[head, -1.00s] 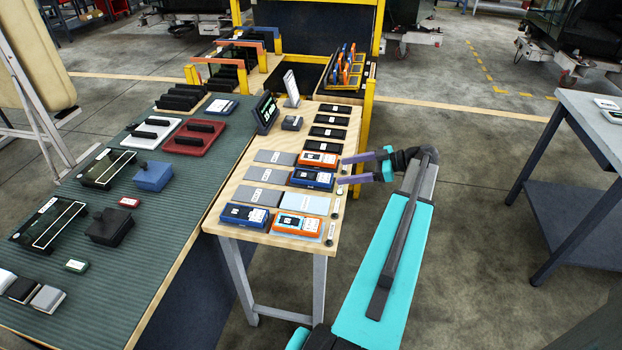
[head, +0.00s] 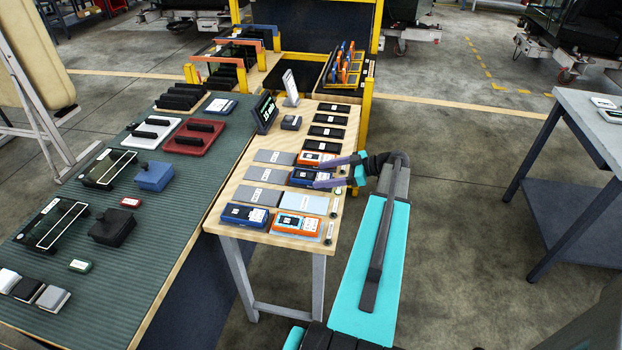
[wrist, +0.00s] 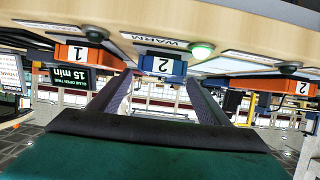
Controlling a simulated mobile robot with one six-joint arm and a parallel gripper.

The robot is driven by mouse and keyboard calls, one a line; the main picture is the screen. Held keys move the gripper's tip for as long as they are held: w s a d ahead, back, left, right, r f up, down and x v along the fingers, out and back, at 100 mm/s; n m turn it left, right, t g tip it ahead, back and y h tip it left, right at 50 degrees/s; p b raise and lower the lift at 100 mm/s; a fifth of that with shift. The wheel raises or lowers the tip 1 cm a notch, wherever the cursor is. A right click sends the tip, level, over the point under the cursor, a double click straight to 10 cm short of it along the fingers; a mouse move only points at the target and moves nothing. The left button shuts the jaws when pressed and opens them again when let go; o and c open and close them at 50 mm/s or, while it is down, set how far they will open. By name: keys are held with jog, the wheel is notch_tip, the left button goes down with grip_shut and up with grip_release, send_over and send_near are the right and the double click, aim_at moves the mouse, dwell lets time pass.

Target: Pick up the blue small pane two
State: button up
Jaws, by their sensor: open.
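The blue small pane two, a small blue box with a white "2" on its end, shows between my finger tips in the wrist view (wrist: 158,66). In the head view it appears to be the blue box (head: 302,178) in the right column of the wooden table, partly hidden by my lower finger. My gripper (head: 320,173) is at the table's right edge, its two purple fingers apart and pointing left at that box. In the wrist view my gripper (wrist: 158,80) is open with nothing held. Whether the fingers overlap the box's sides is unclear.
Orange boxes marked "1" (wrist: 77,53) and "2" (wrist: 300,87) flank the blue one. Another blue box (head: 245,215) and an orange box (head: 297,222) stand at the wooden table's (head: 222,214) near end. A display sign (head: 264,112) stands at the back left.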

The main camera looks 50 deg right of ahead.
aim_at(311, 175)
jog(key=shift+w, duration=0.15)
jog(key=shift+p+x, duration=0.9)
jog(key=shift+x, duration=0.15)
jog(key=shift+p+x, duration=0.55)
jog(key=shift+x, duration=0.9)
jog(key=c, duration=1.3)
jog(key=shift+r, duration=0.1)
